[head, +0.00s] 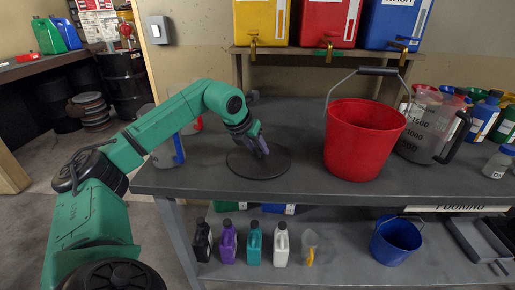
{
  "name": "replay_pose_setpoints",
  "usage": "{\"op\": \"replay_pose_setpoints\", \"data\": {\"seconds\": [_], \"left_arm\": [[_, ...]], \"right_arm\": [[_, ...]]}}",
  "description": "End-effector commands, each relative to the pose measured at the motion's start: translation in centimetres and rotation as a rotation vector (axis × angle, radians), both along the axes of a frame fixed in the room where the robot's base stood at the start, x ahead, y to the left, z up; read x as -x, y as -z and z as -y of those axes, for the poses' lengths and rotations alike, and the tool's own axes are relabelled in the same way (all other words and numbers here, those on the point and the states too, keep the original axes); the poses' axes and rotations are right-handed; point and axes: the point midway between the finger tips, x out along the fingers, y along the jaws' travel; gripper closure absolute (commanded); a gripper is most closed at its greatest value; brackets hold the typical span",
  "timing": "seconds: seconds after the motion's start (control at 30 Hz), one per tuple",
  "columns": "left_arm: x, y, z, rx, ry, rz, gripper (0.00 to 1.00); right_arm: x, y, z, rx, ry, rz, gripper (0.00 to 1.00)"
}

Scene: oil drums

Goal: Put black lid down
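The black lid (243,167) is a round, dark disc that looks flat on, or very close to, the grey table (300,185), left of the red bucket. My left gripper (263,149) points down over the middle of the lid, its purplish fingers at or just above the lid's surface. The fingers are small and seen from the side, so I cannot tell whether they are closed on a part of the lid. My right gripper does not show.
A red bucket (358,140) with a raised handle stands right of the lid, beside a clear measuring jug (426,127). Yellow, red and blue containers with taps sit on a shelf behind. Several bottles and a blue bucket (395,243) are on the lower shelf.

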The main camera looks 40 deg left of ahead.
Motion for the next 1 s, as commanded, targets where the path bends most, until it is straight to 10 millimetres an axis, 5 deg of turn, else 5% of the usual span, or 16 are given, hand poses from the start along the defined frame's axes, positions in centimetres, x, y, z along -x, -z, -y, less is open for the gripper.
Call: {"op": "replay_pose_setpoints", "data": {"seconds": [0.43,0.8,1.0], "left_arm": [[0.3,-0.6,0.0,-0.001,0.001,0.002,0.35],[5.0,-8.4,0.2,-0.001,0.000,0.004,0.35],[6.3,-10.2,0.3,-0.001,0.001,0.001,0.35]], "right_arm": [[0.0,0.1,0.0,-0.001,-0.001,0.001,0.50],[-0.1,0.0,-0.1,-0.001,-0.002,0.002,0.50],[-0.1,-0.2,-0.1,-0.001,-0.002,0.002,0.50]]}}
